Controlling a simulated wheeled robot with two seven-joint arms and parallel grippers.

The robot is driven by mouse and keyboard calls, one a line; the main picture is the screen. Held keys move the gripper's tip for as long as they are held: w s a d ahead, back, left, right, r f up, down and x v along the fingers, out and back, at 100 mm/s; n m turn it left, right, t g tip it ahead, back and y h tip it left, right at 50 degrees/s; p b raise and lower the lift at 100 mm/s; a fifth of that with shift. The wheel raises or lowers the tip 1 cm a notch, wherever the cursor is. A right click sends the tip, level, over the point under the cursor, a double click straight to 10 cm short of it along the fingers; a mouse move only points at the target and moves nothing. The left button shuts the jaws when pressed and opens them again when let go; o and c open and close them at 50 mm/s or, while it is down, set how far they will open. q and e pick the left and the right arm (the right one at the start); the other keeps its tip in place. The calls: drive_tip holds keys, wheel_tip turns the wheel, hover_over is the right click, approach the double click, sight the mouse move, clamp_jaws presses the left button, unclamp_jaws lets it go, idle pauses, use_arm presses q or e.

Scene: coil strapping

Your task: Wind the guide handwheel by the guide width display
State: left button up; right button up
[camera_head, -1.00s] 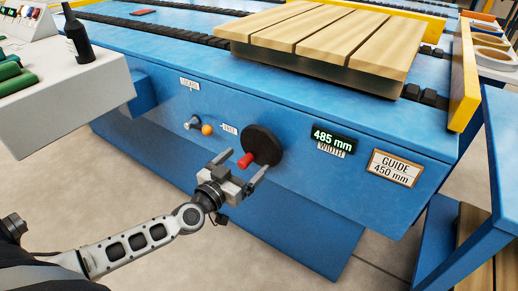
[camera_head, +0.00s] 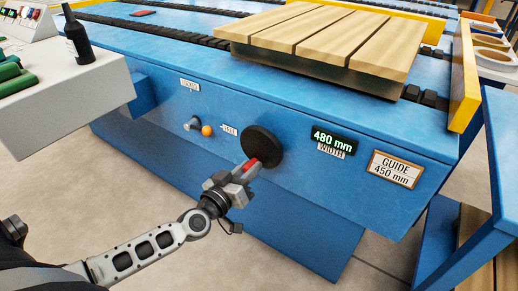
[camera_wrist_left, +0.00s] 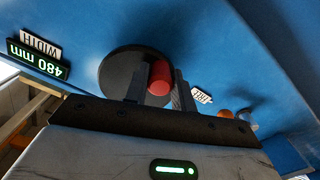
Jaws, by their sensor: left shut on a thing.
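The black guide handwheel (camera_head: 262,144) is on the blue front panel of the machine, with a red handle (camera_head: 250,163) at its lower left. The wheel also shows in the left wrist view (camera_wrist_left: 118,70), upside down. My left gripper (camera_head: 247,170) is shut on the red handle (camera_wrist_left: 159,78), with one finger on each side. The width display (camera_head: 333,137) to the right of the wheel reads 480 mm. A sign (camera_head: 395,169) farther right reads GUIDE 450 mm. My right gripper is not in view.
A grey knob (camera_head: 192,124) and an orange ball (camera_head: 207,131) sit left of the wheel, near small labels. A wooden pallet (camera_head: 325,40) rests on top of the machine. A white table (camera_head: 60,100) with a dark bottle (camera_head: 77,38) stands at the left.

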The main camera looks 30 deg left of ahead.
sight(269, 165)
use_arm(q)
drive_tip(key=shift+d+n, duration=0.15)
drive_tip(key=shift+n, duration=0.15)
drive_tip(key=d+n, duration=0.1)
drive_tip(key=n, duration=0.1)
drive_tip(key=d+n, duration=0.1)
drive_tip(key=n, duration=0.1)
drive_tip(key=shift+n, duration=0.4)
drive_tip(key=shift+s+r, duration=0.1)
drive_tip(key=shift+d+r+n+p, duration=0.25)
drive_tip(key=shift+d+n+p, duration=0.2)
drive_tip(key=shift+n, duration=0.75)
drive_tip(key=shift+d+r+n, duration=0.15)
drive_tip(key=shift+d+n, duration=0.2)
drive_tip(key=shift+n, duration=0.85)
